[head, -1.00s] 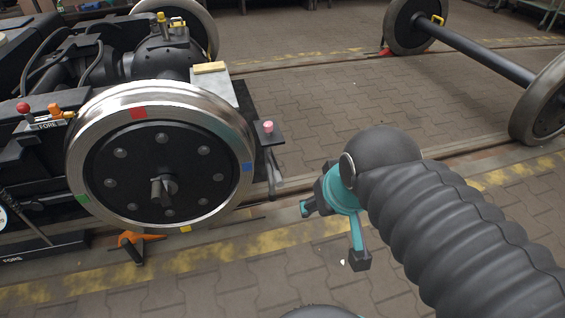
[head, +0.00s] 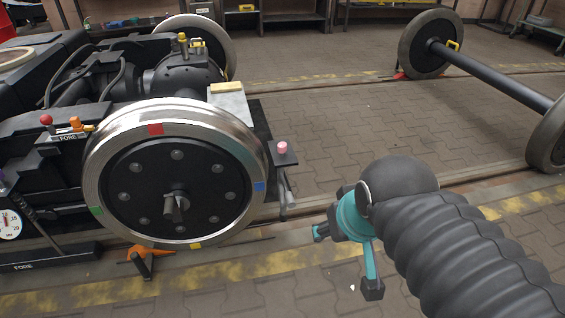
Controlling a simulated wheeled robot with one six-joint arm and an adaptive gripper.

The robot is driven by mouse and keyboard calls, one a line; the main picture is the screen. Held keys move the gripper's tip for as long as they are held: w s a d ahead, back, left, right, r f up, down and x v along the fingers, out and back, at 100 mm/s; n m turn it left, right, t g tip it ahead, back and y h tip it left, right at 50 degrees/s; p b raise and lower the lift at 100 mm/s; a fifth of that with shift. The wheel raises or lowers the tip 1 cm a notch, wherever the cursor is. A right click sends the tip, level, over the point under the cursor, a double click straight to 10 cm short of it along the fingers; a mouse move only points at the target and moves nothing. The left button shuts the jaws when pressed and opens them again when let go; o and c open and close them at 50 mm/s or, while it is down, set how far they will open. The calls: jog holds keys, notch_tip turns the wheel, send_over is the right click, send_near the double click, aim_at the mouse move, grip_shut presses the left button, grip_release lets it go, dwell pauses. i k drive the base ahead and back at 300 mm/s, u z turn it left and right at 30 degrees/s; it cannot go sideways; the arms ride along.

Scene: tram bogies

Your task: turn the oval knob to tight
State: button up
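No part is clearly recognisable as the oval knob. My gripper (head: 345,261), teal with dark fingertips, is to the right of this wheel, over the paved floor. Its fingers are spread apart, with nothing visible between them. It touches neither the wheel nor the bogie.
The bogie carries a pink-topped knob (head: 282,147), an orange lever (head: 76,124) and a red ball (head: 46,119). An orange item (head: 140,254) sits below the wheel. A loose wheelset (head: 490,78) stands back right. The paving between is clear.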

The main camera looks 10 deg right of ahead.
aim_at(281, 146)
jog(key=u, duration=0.15)
jog(key=k, duration=0.4)
jog(key=z, duration=1.7)
jog(key=i, duration=0.8)
jog(key=u, duration=0.75)
jog(key=i, duration=0.55)
jog(key=u, duration=0.45)
